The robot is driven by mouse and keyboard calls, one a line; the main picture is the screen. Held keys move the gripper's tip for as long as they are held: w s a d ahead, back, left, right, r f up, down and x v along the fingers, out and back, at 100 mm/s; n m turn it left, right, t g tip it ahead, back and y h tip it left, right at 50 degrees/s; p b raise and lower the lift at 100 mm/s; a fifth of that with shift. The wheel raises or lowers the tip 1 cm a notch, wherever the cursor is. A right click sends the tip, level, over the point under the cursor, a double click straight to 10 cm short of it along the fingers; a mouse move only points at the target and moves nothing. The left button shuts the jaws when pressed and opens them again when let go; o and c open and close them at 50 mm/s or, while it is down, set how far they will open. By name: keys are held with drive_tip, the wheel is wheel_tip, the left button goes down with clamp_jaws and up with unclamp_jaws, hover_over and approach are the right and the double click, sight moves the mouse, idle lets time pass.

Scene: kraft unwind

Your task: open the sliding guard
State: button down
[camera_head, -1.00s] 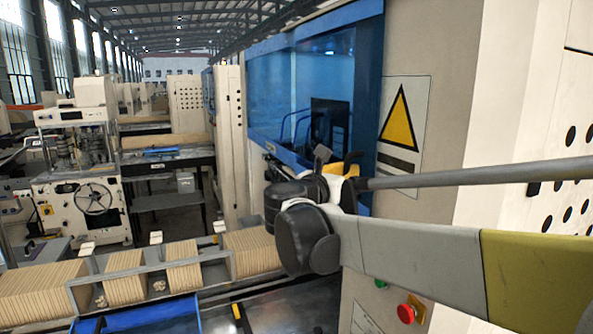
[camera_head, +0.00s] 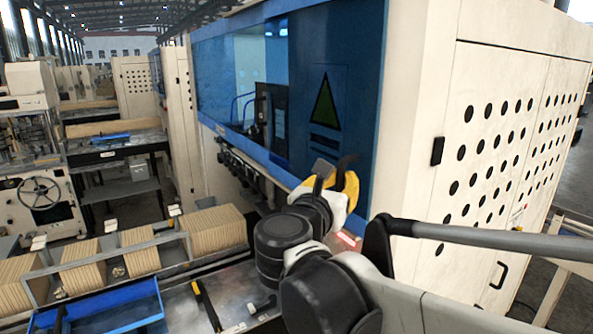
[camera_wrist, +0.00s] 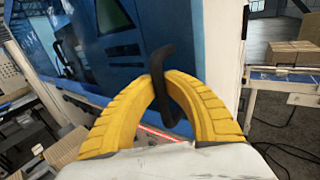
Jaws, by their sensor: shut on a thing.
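The sliding guard (camera_head: 350,60) is a blue framed, tinted panel on the cream machine. Its right part lies over the warning sign (camera_head: 324,105), which shows green through the tint. My gripper (camera_head: 336,182), with yellow fingers, is at the guard's lower edge in the head view. In the wrist view my gripper (camera_wrist: 164,84) is shut on the guard's black handle (camera_wrist: 158,62), whose upper end sticks out above the fingertips. The blue guard surface (camera_wrist: 185,25) stands behind it.
A conveyor with stacked cardboard (camera_head: 215,228) runs at lower left, beside a blue tray (camera_head: 115,312). A perforated cream cabinet (camera_head: 490,150) stands at right. In the wrist view, a table with cartons (camera_wrist: 293,54) stands at right, with cables on the floor.

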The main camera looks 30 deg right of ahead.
idle(0.3)
drive_tip(key=c, duration=1.4)
unclamp_jaws()
drive_tip(key=shift+s+a, duration=0.1)
drive_tip(key=shift+a, duration=0.05)
drive_tip(key=v, duration=1.2)
